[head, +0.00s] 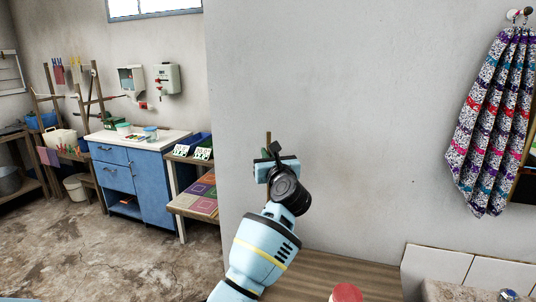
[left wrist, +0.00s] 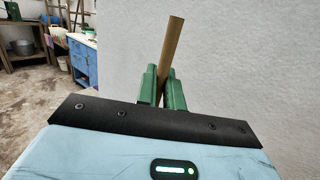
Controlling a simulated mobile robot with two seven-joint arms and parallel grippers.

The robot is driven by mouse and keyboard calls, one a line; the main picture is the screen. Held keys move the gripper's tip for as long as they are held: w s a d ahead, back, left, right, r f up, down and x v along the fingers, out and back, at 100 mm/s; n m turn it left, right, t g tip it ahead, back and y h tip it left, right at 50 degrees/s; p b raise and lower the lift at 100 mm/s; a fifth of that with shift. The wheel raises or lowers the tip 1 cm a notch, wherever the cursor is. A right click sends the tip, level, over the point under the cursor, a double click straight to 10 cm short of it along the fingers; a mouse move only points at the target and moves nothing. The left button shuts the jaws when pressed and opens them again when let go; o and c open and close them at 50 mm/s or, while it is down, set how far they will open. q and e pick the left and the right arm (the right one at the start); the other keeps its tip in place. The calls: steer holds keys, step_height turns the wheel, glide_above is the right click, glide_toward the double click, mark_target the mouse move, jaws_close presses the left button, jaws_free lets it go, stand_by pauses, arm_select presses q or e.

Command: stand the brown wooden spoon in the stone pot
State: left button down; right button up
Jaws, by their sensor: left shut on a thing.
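My left gripper (head: 272,150) is raised in front of the pale wall, above a wooden surface. It is shut on the brown wooden spoon (head: 268,137), of which only a short part shows above the gripper. In the left wrist view the green fingers (left wrist: 161,78) grip the spoon (left wrist: 174,42), which shows as a plain stick pointing up and leaning slightly right. Its lower part is hidden by the gripper. I do not see the stone pot in either view. My right gripper is not in view.
Below my left arm is a slatted wooden surface (head: 335,272). A red rounded thing (head: 347,293) is cut off at the bottom edge. A stone edge (head: 465,293) lies bottom right. A patterned cloth (head: 490,115) hangs at right. A blue cabinet (head: 130,178) stands far left.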

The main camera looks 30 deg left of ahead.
arm_select(q)
steer(key=b, duration=0.2)
glide_above(269, 192)
steer(key=shift+w+a+f, duration=0.1)
steer(key=shift+w+f, duration=0.05)
steer(key=shift+f, duration=2.85)
steer(key=shift+f+b, duration=1.1)
steer(key=shift+f, duration=1.15)
steer(key=shift+f+b, duration=0.35)
steer(key=shift+f, duration=0.4)
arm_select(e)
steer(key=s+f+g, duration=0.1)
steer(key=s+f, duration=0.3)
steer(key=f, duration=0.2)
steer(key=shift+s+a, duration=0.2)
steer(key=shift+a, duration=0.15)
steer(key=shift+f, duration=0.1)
